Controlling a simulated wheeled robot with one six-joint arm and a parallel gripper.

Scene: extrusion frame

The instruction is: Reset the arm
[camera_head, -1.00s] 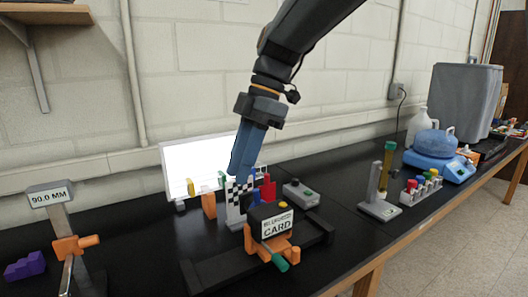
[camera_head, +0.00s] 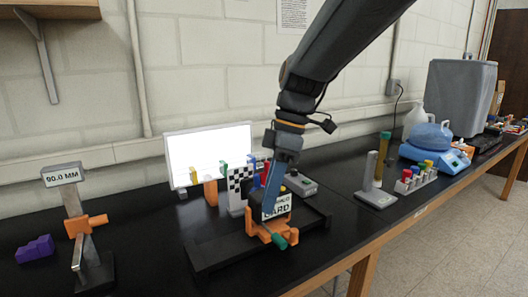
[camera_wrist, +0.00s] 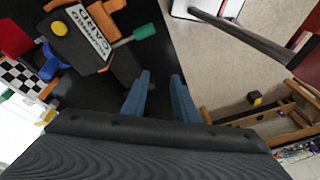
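My arm comes down from the top right in the head view. My gripper (camera_head: 270,198) has blue fingers pointing down, in front of part of the orange-and-black card fixture (camera_head: 262,232). In the wrist view the two blue fingers of my gripper (camera_wrist: 160,85) stand apart with nothing between them. I cannot tell how far above the fixture the fingers are.
A checkered board (camera_head: 238,188) and a lit white panel (camera_head: 212,150) stand behind the fixture. A grey stand with a tube (camera_head: 378,185) and a rack of coloured caps (camera_head: 415,182) are to the right. A 90.0 MM stand (camera_head: 80,225) is at left.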

